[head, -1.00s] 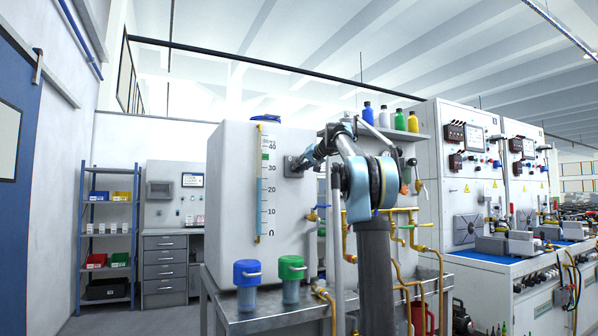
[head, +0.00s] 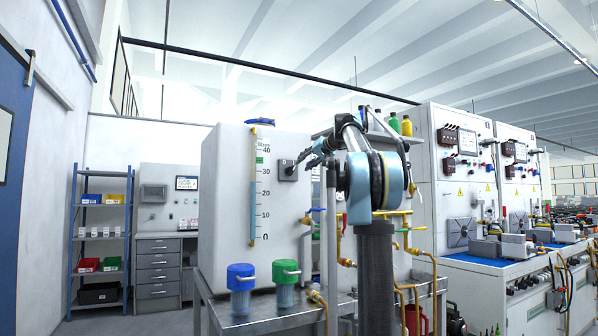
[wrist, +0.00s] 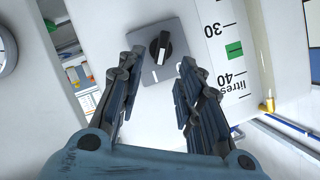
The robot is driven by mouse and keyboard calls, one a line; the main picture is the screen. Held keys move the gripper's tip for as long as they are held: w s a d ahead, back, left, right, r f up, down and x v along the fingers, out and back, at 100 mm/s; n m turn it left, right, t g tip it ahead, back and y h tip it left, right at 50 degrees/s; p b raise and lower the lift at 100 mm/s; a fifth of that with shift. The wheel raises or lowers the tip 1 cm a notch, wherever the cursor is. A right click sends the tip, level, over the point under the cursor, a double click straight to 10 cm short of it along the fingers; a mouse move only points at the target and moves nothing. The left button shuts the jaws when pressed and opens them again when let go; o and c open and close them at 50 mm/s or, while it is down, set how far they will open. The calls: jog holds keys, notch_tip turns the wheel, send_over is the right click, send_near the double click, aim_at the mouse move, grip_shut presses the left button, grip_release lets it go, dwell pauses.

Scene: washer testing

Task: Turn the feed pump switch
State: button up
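The feed pump switch is probably the black rotary knob (wrist: 160,47) with a white mark, on a grey square plate (wrist: 172,75) in the wrist view. In the head view its small grey box (head: 287,170) sits on the white tank's front (head: 225,195), right of the level scale. My gripper (wrist: 158,66) is open and empty; its two fingers are spread either side of the plate's lower part in the picture, with the knob visible beyond the gap. In the head view my gripper (head: 304,158) is just right of the switch box, apparently apart from it.
The litre scale (wrist: 228,50) is right of the switch in the wrist view. Brass pipes and valves (head: 345,262) are close to my arm.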

jog(key=shift+v, duration=1.4)
jog(key=s+a+f+n+g+h, duration=0.1)
jog(key=s+a+f+g, duration=0.15)
jog(key=s+f, duration=1)
jog(key=s+a+f+g+h, duration=0.1)
jog(key=s+a+f+g, duration=0.15)
jog(key=s+f, duration=1.05)
jog(key=s+d+f+g+h, duration=0.1)
jog(key=s+d+f+h, duration=0.1)
jog(key=s+f, duration=0.7)
jog(key=s+d+f+g+h, duration=0.2)
jog(key=s+f, duration=0.7)
jog(key=f, duration=1)
jog(key=s+d+f+m+g+h, duration=0.1)
jog(key=s+d+f+h, duration=0.1)
jog(key=s+f, duration=0.7)
notch_tip(320, 180, down, 6)
jog(key=shift+s+d+f+g, duration=0.1)
jog(key=shift+s+d+g, duration=0.2)
jog(key=shift+d, duration=0.55)
